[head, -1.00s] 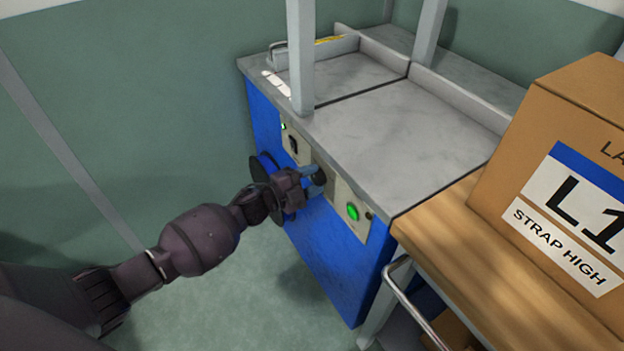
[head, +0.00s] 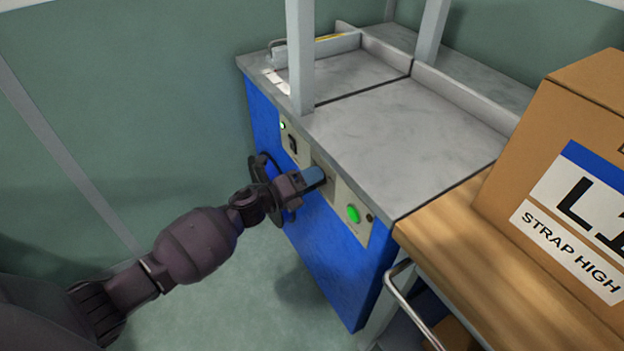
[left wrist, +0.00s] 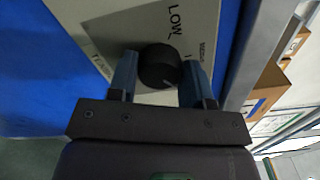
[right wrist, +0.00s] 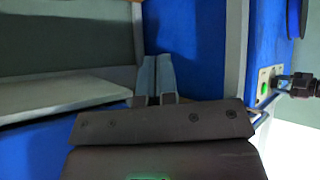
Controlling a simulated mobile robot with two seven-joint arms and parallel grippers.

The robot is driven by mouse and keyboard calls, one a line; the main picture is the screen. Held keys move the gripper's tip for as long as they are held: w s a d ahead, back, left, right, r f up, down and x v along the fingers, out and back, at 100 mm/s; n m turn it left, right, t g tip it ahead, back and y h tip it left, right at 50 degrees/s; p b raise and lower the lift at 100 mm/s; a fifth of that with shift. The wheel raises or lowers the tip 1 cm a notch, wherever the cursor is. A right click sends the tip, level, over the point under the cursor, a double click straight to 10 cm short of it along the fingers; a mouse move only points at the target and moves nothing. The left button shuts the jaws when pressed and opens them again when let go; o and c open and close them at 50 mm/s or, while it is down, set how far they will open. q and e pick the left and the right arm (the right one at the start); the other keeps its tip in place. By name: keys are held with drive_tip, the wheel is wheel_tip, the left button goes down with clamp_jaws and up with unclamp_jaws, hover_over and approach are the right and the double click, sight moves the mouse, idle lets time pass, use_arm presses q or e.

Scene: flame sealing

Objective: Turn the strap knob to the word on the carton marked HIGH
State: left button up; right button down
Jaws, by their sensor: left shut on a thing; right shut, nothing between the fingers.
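The strap knob (left wrist: 159,66) is a round black knob on the pale panel of the blue machine, in the left wrist view. My left gripper (left wrist: 160,76) is shut on it, one blue finger on each side. LOW is printed above the knob; a smaller word beside the right finger is hard to read. I cannot make out the knob's pointer. In the head view my left gripper (head: 313,179) hides the knob. The carton (head: 538,150) at the right has a label reading STRAP HIGH. My right gripper (right wrist: 157,72) is shut and empty in the right wrist view.
The panel also holds a green lit button (head: 353,214) right of the knob and a black switch (head: 292,143) left of it. A dark round handle or reel (head: 264,168) is close beside my left wrist. The wooden table (head: 450,235) stands to the right.

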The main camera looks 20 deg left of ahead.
use_arm(q)
drive_tip(key=shift+f+m, duration=0.1)
drive_tip(key=shift+m, duration=0.5)
drive_tip(key=o, duration=0.9)
drive_tip(key=shift+s+a, duration=0.1)
drive_tip(key=v, duration=1)
drive_tip(key=shift+s+a+p, duration=0.2)
drive_tip(key=shift+p, duration=0.2)
